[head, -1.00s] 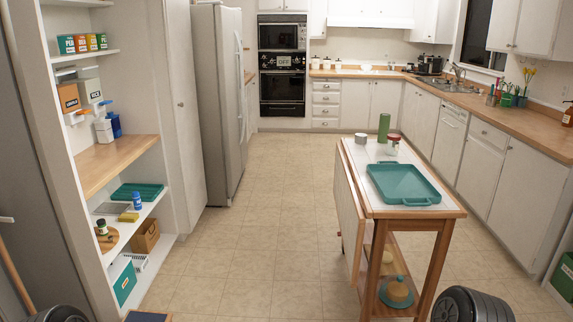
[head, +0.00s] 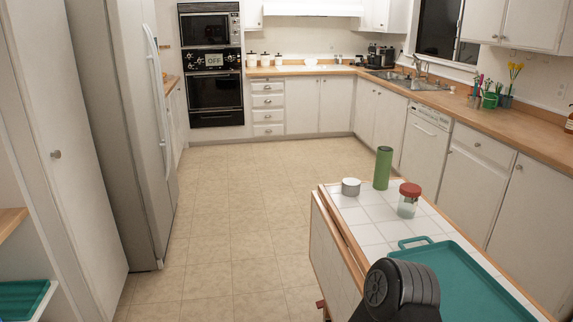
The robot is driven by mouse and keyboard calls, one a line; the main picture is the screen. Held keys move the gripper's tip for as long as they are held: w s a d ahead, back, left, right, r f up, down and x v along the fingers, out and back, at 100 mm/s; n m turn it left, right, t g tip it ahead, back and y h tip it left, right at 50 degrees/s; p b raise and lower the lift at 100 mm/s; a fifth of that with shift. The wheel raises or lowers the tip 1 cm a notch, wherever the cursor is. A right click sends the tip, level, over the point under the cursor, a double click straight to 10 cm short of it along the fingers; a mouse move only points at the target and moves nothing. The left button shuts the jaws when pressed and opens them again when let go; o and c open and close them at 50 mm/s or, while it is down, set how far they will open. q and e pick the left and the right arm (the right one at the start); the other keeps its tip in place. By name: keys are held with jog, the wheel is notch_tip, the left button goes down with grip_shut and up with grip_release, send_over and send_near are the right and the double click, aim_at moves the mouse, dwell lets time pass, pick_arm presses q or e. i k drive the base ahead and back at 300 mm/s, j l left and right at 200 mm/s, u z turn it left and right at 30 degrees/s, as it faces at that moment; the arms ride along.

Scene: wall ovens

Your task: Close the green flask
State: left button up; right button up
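The green flask (head: 383,168) stands upright near the far end of the white-tiled top of the kitchen cart (head: 366,233). Its top is too small to tell whether it is open or covered. A small silver cup-like piece (head: 351,187) sits to its left, apart from it; I cannot tell whether it is the flask's cap. Neither of my grippers is in view. Only a dark rounded part of my own arm shows at the bottom, in front of the cart.
A clear jar with a red lid (head: 409,200) stands just right of and nearer than the flask. A teal tray (head: 455,285) covers the cart's near part. The fridge (head: 110,120) is at left. The tiled floor (head: 225,220) between fridge and cart is clear.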

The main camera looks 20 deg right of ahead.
aim_at(384, 154)
jog(key=i+z, duration=0.15)
jog(key=i, duration=0.4)
jog(key=i+j+z, duration=0.15)
jog(key=i, duration=0.35)
jog(key=i+j+z, duration=0.2)
jog(key=i, duration=0.3)
jog(key=i+j+z, duration=0.15)
jog(key=i, duration=0.35)
jog(key=j, duration=0.1)
